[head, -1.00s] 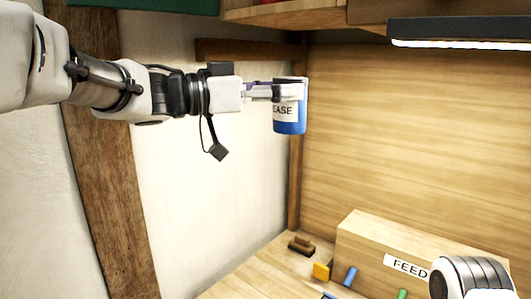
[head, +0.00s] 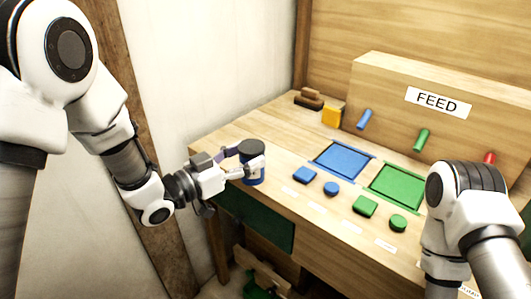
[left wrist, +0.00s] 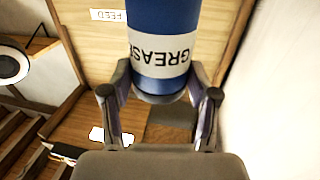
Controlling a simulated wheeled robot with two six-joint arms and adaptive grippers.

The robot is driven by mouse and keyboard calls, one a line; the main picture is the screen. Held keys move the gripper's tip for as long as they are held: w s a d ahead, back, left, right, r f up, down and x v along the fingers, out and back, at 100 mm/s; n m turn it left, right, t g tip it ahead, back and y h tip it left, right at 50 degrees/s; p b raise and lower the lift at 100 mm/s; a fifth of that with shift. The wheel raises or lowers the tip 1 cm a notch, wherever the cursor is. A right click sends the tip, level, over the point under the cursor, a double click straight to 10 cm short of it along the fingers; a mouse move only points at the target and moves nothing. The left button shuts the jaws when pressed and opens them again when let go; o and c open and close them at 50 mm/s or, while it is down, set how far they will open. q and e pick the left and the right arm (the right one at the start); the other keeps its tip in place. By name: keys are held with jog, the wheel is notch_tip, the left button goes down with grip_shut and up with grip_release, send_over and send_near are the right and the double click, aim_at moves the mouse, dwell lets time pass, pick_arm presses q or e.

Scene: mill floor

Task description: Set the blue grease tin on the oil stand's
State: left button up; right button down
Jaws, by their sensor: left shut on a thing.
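The blue grease tin (head: 254,176) has a dark lid and a white label reading GREASE. My left gripper (head: 243,167) is shut on it from the left and holds it upright at the bench's left front edge. Whether its base touches the bench cannot be told. In the left wrist view the tin (left wrist: 163,52) sits between the two fingers of my left gripper (left wrist: 160,105), its label text upside down. No oil stand can be made out for sure. My right arm shows at the right, but its gripper is out of view.
The wooden bench (head: 226,140) carries a blue tray (head: 343,160), a green tray (head: 397,186) and several small blue and green pieces. Behind them stands the FEED box (head: 385,85) with coloured pegs. A yellow block (head: 332,117) and a brown brush-like thing (head: 309,99) lie at the back left.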

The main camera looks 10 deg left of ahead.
pick_arm(q)
jog(key=shift+w+f, duration=0.2)
jog(key=shift+f, duration=0.3)
jog(key=w+a+f, duration=0.1)
jog(key=w, duration=0.4)
jog(key=w+f+p, duration=0.1)
jog(key=w, duration=0.4)
jog(key=w+a+f+p, duration=0.1)
jog(key=w+f, duration=0.1)
jog(key=w, duration=0.3)
jog(key=shift+w+a, duration=0.1)
jog(key=shift+a, duration=0.25)
jog(key=shift+f, duration=0.4)
jog(key=shift+f, duration=0.1)
jog(key=o, duration=1.4)
